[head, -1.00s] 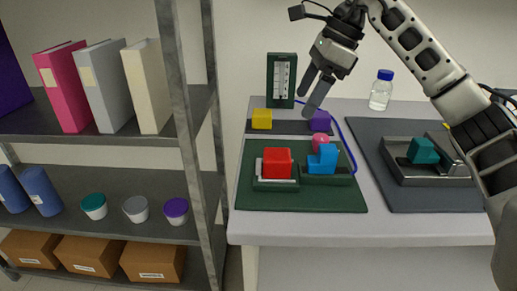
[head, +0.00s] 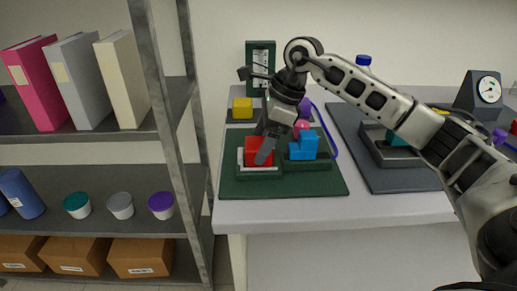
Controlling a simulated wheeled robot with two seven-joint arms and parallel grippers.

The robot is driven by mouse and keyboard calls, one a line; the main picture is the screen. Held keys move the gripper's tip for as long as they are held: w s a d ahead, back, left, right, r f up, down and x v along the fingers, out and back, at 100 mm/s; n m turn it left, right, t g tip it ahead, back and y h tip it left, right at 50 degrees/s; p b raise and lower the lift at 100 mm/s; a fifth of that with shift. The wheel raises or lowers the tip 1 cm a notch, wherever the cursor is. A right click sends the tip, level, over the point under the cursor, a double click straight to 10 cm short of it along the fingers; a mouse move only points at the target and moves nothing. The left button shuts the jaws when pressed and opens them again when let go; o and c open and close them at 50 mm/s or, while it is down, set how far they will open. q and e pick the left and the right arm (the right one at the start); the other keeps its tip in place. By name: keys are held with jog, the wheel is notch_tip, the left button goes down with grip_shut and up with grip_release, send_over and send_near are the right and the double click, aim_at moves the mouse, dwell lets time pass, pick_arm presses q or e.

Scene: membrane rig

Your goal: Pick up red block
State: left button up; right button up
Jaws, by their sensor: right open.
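The red block (head: 257,151) sits in the left fixture (head: 260,173), a low holder with a pale plate, on the dark green mat (head: 296,187). My right gripper (head: 263,146) is open, pointing down at the red block. One finger shows in front of the block's right part and hides some of it. I cannot tell whether the fingers touch the block. My left gripper is not in view.
A blue stepped block (head: 304,146) stands just right of the red block, with a pink round piece (head: 301,127) behind it. A yellow block (head: 242,107) and a green gauge panel (head: 260,66) stand behind. A metal shelf (head: 167,130) stands at the left.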

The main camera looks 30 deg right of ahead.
jog(key=shift+x, duration=1)
jog(key=shift+c, duration=0.3)
jog(key=shift+w+r, duration=0.1)
jog(key=c, duration=1.1)
